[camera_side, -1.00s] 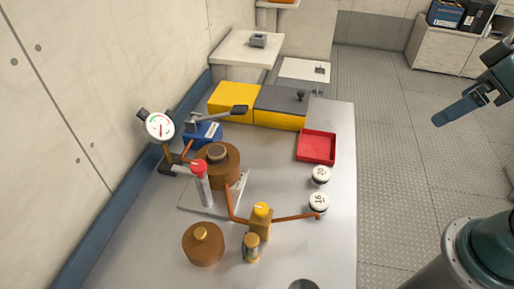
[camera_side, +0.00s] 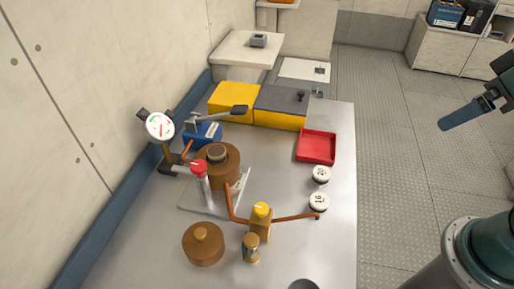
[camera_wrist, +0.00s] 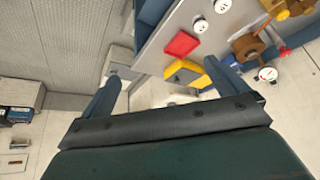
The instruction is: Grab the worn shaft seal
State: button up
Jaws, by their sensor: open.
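A dark ring (camera_side: 217,153), possibly the worn shaft seal, sits on top of a brown cylindrical housing (camera_side: 224,172) on the metal bench; I cannot tell for certain that it is the seal. The housing also shows in the wrist view (camera_wrist: 247,46). A grey round part (camera_side: 303,285) is cut off at the bottom edge. My gripper (camera_side: 461,115) is in the air to the right of the bench, well apart from everything on it. Its two blue fingers are spread in the wrist view (camera_wrist: 164,60), with nothing between them.
A red tray (camera_side: 317,147) and two white numbered discs (camera_side: 321,174) lie along the bench's right side. Copper pipes with a yellow-topped valve (camera_side: 261,222), a red-capped post (camera_side: 199,180), a dial gauge (camera_side: 160,126) and another brown housing (camera_side: 203,244) crowd the left.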

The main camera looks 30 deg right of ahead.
jog(key=c, duration=0.7)
